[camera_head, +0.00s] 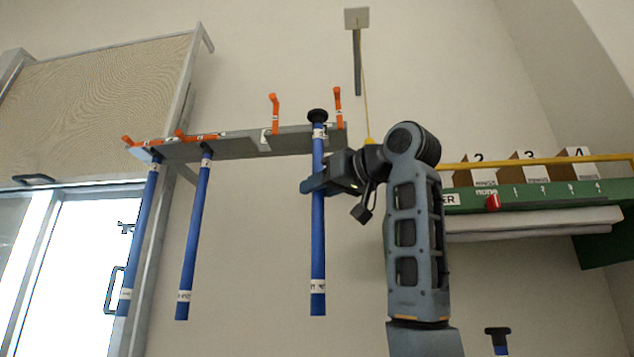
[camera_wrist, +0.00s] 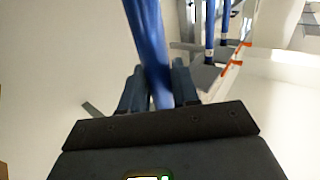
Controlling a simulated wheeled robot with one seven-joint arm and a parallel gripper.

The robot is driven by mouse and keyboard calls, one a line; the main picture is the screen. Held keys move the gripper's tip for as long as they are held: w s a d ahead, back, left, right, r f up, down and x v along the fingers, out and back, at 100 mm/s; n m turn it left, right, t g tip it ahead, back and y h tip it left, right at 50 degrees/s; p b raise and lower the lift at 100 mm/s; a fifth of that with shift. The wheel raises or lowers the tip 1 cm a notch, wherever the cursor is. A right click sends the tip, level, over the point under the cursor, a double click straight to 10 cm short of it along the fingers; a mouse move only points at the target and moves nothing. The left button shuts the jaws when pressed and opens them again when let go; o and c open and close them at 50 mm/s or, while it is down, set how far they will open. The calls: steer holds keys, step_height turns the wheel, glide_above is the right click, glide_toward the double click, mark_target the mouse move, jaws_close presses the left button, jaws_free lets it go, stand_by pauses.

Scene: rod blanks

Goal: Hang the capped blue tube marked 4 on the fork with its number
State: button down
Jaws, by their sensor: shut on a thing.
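My gripper (camera_head: 318,187) is shut on a blue tube (camera_head: 318,250) with a black cap (camera_head: 318,115). The tube hangs upright, with white labels near its top and bottom; I cannot read its number clearly. Its cap is level with the orange prongs at the right end of a grey rail (camera_head: 230,146), between two upright prongs (camera_head: 274,113) (camera_head: 337,107). I cannot tell whether it is inside the fork or in front of it. In the wrist view, the tube (camera_wrist: 148,40) runs up between the fingers (camera_wrist: 158,92).
Two other blue tubes (camera_head: 192,250) (camera_head: 140,240) hang from the rail's left part. A green shelf (camera_head: 540,197) with numbered boxes (camera_head: 530,168) and a yellow bar stands at right. Another black-topped tube (camera_head: 498,332) shows at lower right. A cord hangs behind my arm.

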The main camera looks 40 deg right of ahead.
steer(key=shift+w+d+f+p, duration=0.2)
steer(key=shift+w+d, duration=0.45)
steer(key=shift+d, duration=0.2)
steer(key=shift+w+d+f+p, duration=0.2)
steer(key=shift+w+d, duration=0.5)
steer(key=shift+d, duration=0.2)
steer(key=shift+w+d+f+p, duration=0.2)
steer(key=shift+w+d, duration=0.45)
steer(key=shift+d, duration=0.2)
steer(key=c, duration=0.8)
jaws_free()
steer(key=shift+o, duration=0.2)
steer(key=s+b, duration=0.1)
steer(key=s, duration=0.6)
steer(key=shift+s, duration=0.4)
